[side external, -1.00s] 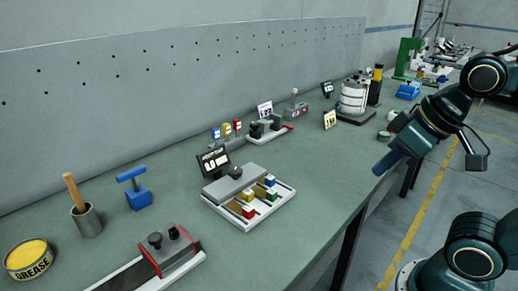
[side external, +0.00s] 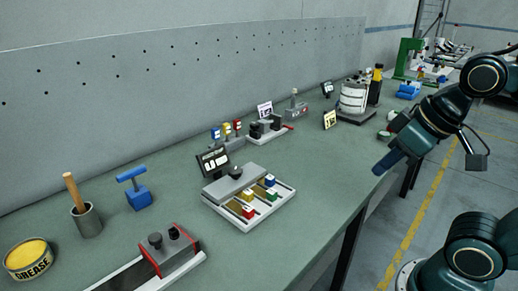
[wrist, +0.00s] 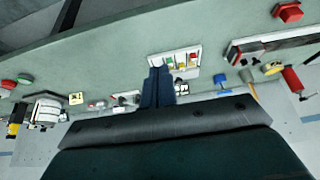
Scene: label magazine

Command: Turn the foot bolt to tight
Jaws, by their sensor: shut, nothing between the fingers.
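My gripper (side external: 381,167) hangs over the front edge of the bench at the right in the side view, apart from everything. Its dark blue fingers are shut and empty; they also show in the wrist view (wrist: 159,70). A grey and white tray unit (side external: 247,213) with several coloured blocks in lanes stands mid-bench, to the left of my gripper. A dark round knob (side external: 235,171) sits at its back, beside a tilted display (side external: 213,161). In the wrist view the tray (wrist: 196,49) lies partly behind my fingers. I cannot make out which part is the foot bolt.
A red-edged clamp block (side external: 174,250), blue T-handled tool (side external: 134,189), grey cup (side external: 87,221) and grease tin (side external: 30,259) stand at the left. A white canister (side external: 354,98) stands farther back. The bench front between tray and gripper is clear.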

